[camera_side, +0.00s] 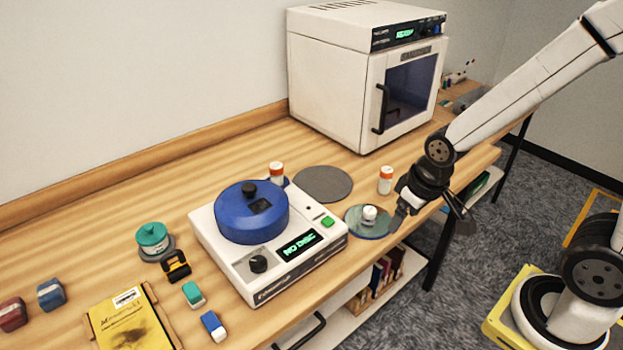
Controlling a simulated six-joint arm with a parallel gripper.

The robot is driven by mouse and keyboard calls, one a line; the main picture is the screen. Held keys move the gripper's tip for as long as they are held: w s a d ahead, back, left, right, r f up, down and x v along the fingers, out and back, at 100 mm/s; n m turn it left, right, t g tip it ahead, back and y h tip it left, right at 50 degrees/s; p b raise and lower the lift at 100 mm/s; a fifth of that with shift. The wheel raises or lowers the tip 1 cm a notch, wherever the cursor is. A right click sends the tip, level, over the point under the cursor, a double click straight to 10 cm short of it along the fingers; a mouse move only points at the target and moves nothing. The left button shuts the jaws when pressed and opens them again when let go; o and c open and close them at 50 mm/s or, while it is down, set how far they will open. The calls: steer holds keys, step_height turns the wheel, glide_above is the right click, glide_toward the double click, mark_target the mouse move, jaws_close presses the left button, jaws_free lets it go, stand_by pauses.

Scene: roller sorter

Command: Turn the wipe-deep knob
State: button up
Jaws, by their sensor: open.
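A white machine (228,268) with a round blue lid (250,220) stands on the wooden bench. A black knob (258,264) sits on its front panel, left of a display (299,246) reading "NO DISC". I cannot read any label by the knob, so I cannot confirm it is the wipe-deep one. My gripper (432,216) is open and empty at the bench's front edge, to the right of the machine and well apart from the knob. Its left finger is close to a shiny disc (360,232) with a white piece (369,213) on it; contact is unclear.
A white oven-like cabinet (340,85) stands at the back.

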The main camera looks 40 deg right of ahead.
steer(key=w+a+n, duration=0.5)
steer(key=w, duration=0.2)
steer(key=n+g, duration=0.3)
steer(key=n, duration=1)
glide_above(258, 261)
steer(key=shift+a+r, duration=0.1)
steer(key=shift+r, duration=0.25)
steer(key=shift+f, duration=0.15)
steer(key=shift+f, duration=3.75)
jaws_close()
